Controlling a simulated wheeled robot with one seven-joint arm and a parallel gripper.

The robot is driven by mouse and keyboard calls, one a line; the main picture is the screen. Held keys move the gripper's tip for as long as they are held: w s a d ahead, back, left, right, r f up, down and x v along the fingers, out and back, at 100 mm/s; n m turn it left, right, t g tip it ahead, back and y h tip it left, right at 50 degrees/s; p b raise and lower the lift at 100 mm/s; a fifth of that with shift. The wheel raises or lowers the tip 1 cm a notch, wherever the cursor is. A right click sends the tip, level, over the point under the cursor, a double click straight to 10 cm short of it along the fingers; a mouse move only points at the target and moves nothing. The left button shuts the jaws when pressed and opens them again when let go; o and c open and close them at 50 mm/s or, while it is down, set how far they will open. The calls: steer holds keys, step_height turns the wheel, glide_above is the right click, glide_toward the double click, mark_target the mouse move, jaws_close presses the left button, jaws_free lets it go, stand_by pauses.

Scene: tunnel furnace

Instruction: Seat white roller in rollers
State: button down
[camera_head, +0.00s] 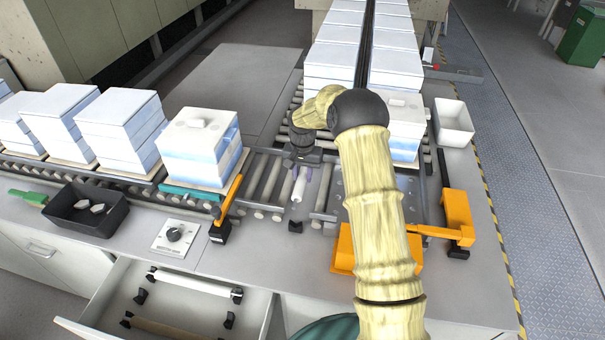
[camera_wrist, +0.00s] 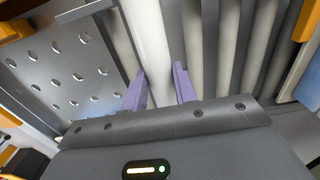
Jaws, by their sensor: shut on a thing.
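My gripper (camera_head: 303,174) reaches down over the roller conveyor at the middle of the head view. Its purple fingers are shut on the white roller (camera_head: 297,190), whose near end sticks out toward the counter's front. The wrist view shows the white roller (camera_wrist: 148,38) running between the two fingertips (camera_wrist: 160,82), roughly parallel to the grey rollers (camera_wrist: 231,45) on the right. The grey rollers (camera_head: 264,182) lie left of my gripper in the head view. I cannot tell whether the roller's ends rest in their seats; the far end is hidden by my gripper and arm.
A plate with raised studs (camera_wrist: 65,70) lies left of the roller. White block stacks (camera_head: 200,147) stand at the left and back. An open drawer (camera_head: 120,290) in front holds a white bar and a brown bar.

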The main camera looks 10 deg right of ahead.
steer(key=shift+f+b, duration=2.75)
steer(key=shift+f, duration=1.9)
steer(key=c, duration=1)
jaws_free()
steer(key=shift+c, duration=0.2)
steer(key=shift+r, duration=0.55)
step_height(320, 180, up, 16)
steer(key=b, duration=0.3)
steer(key=shift+r, duration=0.2)
